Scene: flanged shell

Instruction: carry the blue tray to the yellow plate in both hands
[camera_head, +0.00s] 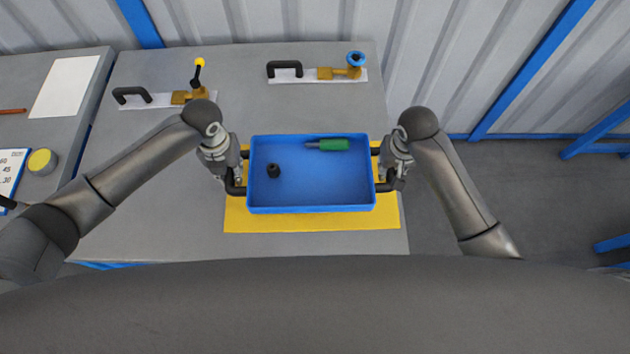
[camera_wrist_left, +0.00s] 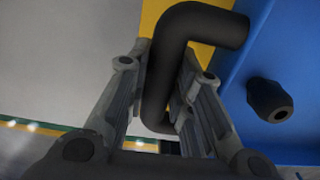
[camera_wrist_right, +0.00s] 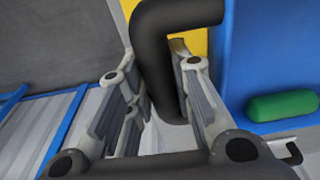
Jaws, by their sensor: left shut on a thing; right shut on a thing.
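The blue tray (camera_head: 312,190) is in the middle of the head view, over the yellow plate (camera_head: 310,221), which shows along the tray's front and at its sides. I cannot tell whether the tray touches the plate. A green-handled tool (camera_head: 332,145) and a small black part (camera_head: 273,171) lie inside the tray. My left gripper (camera_head: 234,178) is shut on the tray's left black handle (camera_wrist_left: 166,70). My right gripper (camera_head: 391,175) is shut on the tray's right black handle (camera_wrist_right: 162,60). The tray looks roughly level.
A side table at left holds a yellow-topped can (camera_head: 42,161) and white sheet (camera_head: 66,87).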

